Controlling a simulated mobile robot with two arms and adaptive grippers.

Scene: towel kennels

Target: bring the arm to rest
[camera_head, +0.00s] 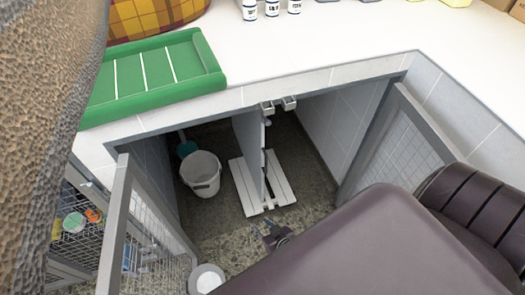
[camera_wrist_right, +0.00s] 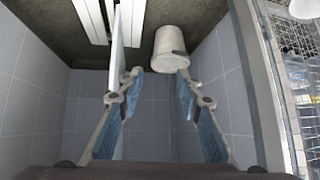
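My right arm, dark purple-brown, reaches in from the lower right of the head view. My right gripper (camera_head: 271,236) is small there, low in front of the open kennels and partly hidden by the arm. In the right wrist view the right gripper (camera_wrist_right: 157,76) has its two fingers apart with nothing between them. A white bucket (camera_wrist_right: 168,48) and a white slatted board (camera_wrist_right: 95,20) lie beyond the fingertips, apart from them as far as I can tell. My left gripper is not in view.
Open mesh doors (camera_head: 117,225) flank the kennels, another mesh door (camera_head: 392,135) at right. The bucket (camera_head: 202,173) stands inside left; the slatted board (camera_head: 280,180) lies by a divider. A green tray (camera_head: 155,75) sits on the white counter (camera_head: 300,50). A rough brown shape (camera_head: 40,120) blocks the left.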

